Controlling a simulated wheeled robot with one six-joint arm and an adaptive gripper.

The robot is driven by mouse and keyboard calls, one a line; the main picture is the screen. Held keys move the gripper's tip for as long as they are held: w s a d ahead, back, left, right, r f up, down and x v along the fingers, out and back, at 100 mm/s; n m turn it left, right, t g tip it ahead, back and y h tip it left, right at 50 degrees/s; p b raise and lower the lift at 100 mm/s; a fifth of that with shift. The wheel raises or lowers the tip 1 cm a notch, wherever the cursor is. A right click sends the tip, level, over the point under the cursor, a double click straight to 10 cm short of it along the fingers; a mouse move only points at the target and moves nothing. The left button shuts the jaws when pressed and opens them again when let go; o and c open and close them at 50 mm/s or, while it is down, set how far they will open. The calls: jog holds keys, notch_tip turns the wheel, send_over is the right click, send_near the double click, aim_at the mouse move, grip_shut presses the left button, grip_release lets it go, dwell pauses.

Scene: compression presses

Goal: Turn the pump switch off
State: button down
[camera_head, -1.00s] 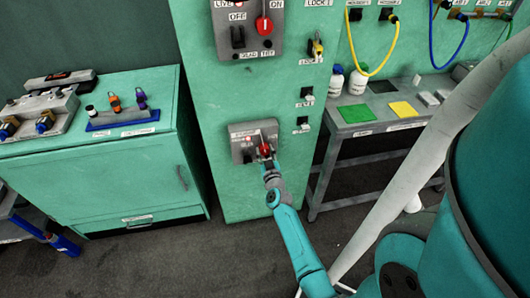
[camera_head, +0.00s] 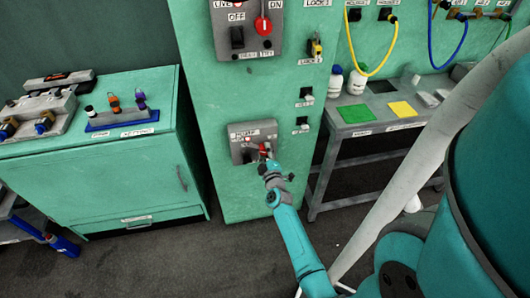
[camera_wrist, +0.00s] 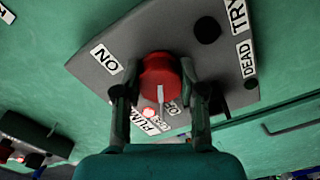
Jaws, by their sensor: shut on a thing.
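The pump switch is a round red knob (camera_wrist: 160,78) with a white pointer line, on a grey panel (camera_wrist: 98,66). In the wrist view the pointer is toward the bottom of the picture, near a partly hidden label that seems to read OFF. The ON label (camera_wrist: 106,59) is at upper left. My gripper (camera_head: 265,158) is shut on the knob, one finger on each side. In the head view the panel (camera_head: 242,132) is low on the green cabinet, and my gripper covers part of the knob.
A larger panel (camera_head: 220,15) with another red knob sits above on the same cabinet (camera_head: 255,85). A grey table (camera_head: 350,128) stands at right, a green cupboard (camera_head: 95,175) at left. Dark floor lies between them.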

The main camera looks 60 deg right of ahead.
jog(key=n, duration=0.5)
jog(key=shift+n, duration=0.3)
dwell(0.4)
jog(key=c, duration=0.7)
grip_release()
jog(key=shift+o, duration=0.2)
jog(key=v, duration=1.2)
